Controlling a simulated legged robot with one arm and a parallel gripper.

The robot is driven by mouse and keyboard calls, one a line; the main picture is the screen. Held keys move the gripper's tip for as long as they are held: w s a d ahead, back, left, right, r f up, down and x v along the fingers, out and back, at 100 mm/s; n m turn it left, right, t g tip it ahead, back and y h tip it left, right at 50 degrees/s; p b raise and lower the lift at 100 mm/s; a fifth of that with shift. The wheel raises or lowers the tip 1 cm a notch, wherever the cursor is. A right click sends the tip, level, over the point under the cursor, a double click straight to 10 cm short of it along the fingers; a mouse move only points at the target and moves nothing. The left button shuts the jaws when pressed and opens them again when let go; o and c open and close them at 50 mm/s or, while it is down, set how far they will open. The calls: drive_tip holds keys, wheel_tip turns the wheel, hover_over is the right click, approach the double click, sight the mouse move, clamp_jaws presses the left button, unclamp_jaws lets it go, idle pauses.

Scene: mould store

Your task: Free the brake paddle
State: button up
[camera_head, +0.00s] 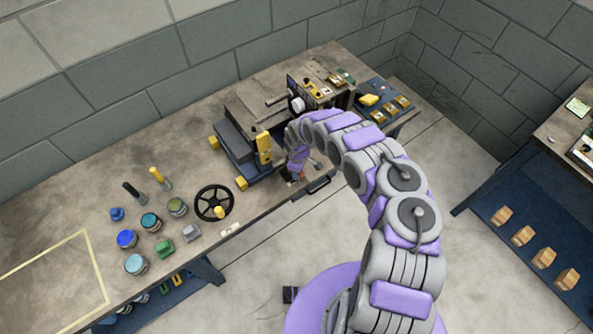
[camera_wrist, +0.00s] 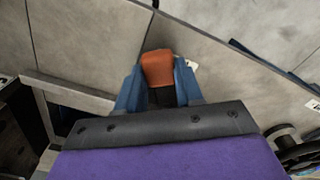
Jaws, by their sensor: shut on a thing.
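The brake paddle, an orange-red block on a dark stem, shows in the wrist view (camera_wrist: 158,68) between the two blue fingers of my gripper (camera_wrist: 160,88). The fingers are shut on it from both sides. In the head view my gripper (camera_head: 296,175) is at the front edge of the workbench, in front of the dark machine (camera_head: 257,108). There my arm and fingers hide most of the paddle. How the paddle joins the machine is hidden.
On the workbench (camera_head: 75,205), a black handwheel (camera_head: 214,203) with a yellow knob stands left of my gripper. Several jars, including a blue one (camera_head: 127,239), stand further left. A yellow upright block (camera_head: 264,149) is close beside my gripper. Open floor (camera_head: 470,265) lies right.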

drive_tip(key=shift+w+n, duration=0.35)
drive_tip(key=shift+n, duration=0.35)
drive_tip(key=shift+d, duration=0.1)
drive_tip(key=o, duration=1)
drive_tip(key=shift+o, duration=0.2)
drive_tip(key=shift+r, duration=0.1)
wheel_tip(320, 180, up, 17)
drive_tip(key=p, duration=0.3)
